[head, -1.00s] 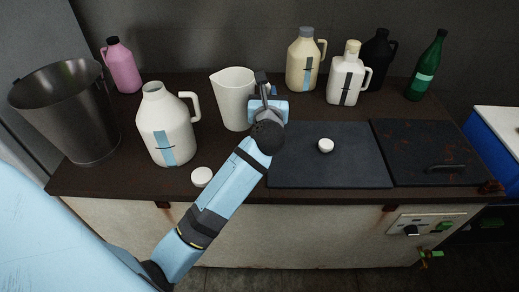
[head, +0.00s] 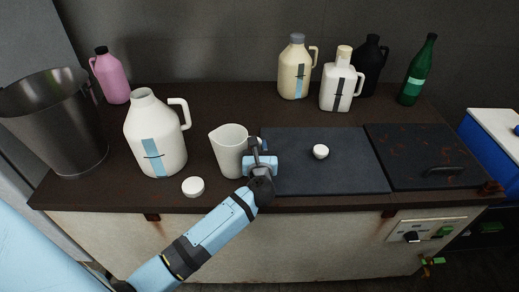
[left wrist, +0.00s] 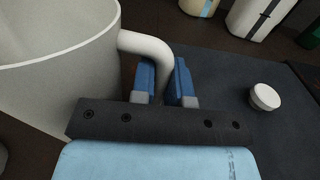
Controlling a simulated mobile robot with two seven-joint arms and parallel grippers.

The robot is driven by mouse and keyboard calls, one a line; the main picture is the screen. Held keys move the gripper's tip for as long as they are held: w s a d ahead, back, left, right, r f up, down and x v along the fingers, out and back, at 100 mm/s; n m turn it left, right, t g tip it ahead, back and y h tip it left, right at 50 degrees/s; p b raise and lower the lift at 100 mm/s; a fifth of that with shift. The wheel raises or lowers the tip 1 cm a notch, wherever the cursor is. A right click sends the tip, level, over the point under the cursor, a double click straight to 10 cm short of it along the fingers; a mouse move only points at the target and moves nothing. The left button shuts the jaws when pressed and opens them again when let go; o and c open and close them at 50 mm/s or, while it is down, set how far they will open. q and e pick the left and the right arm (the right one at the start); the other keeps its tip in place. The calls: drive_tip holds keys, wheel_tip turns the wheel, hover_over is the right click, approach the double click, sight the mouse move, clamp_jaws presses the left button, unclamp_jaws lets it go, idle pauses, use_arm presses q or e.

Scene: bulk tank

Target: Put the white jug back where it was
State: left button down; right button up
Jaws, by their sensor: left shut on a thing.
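The white jug (head: 229,150) is an open-topped jug with a spout on its left and a handle on its right. It stands upright at the counter's front, left of the dark panel. I cannot tell whether its base touches the counter. My left gripper (head: 262,160) is at its right side, shut on the handle. In the left wrist view the jug (left wrist: 55,70) fills the left, and its handle runs down between the blue fingers of the gripper (left wrist: 164,84). The lower handle is hidden. My right gripper is not in view.
A capless cream jug with a blue stripe (head: 155,140) and a white cap (head: 193,187) are to the left, beside a metal bucket (head: 55,125). Several bottles stand along the back. A second white cap (head: 320,151) lies on the dark panel (head: 315,175). The counter behind the jug is clear.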

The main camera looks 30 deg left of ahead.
use_arm(q)
drive_tip(key=shift+f, duration=0.25)
drive_tip(key=c, duration=1.1)
unclamp_jaws()
